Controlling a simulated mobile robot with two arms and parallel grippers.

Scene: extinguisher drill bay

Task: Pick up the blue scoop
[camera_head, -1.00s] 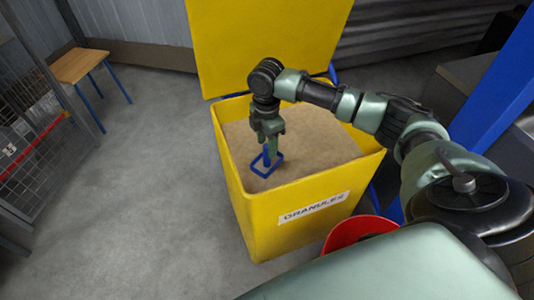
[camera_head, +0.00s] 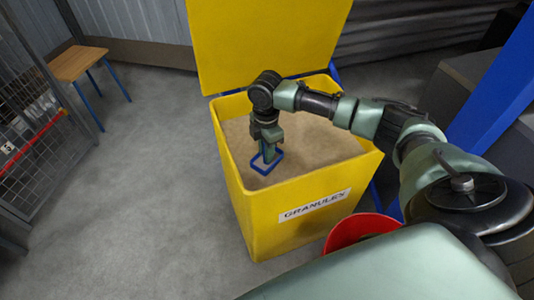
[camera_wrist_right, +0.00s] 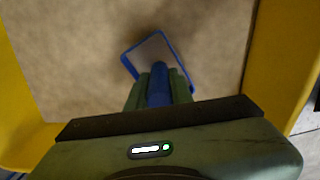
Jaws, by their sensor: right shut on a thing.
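The blue scoop (camera_head: 267,168) is in the open yellow bin, at the surface of the tan granules (camera_head: 310,140). In the head view its rectangular blue rim shows below my right gripper (camera_head: 269,154). In the right wrist view the scoop's rim (camera_wrist_right: 183,66) lies beyond the fingers, and its blue handle (camera_wrist_right: 158,85) stands between them. My right gripper is shut on that handle, pointing down into the bin. Whether the scoop touches the granules is hard to tell. My left gripper is not in view.
The yellow bin (camera_head: 262,225) has its lid (camera_head: 265,45) raised behind it. A red round object (camera_head: 358,229) is close to its front right. A wooden-topped stool (camera_head: 79,64) and a wire cage (camera_head: 25,130) are at the left. The grey floor between is clear.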

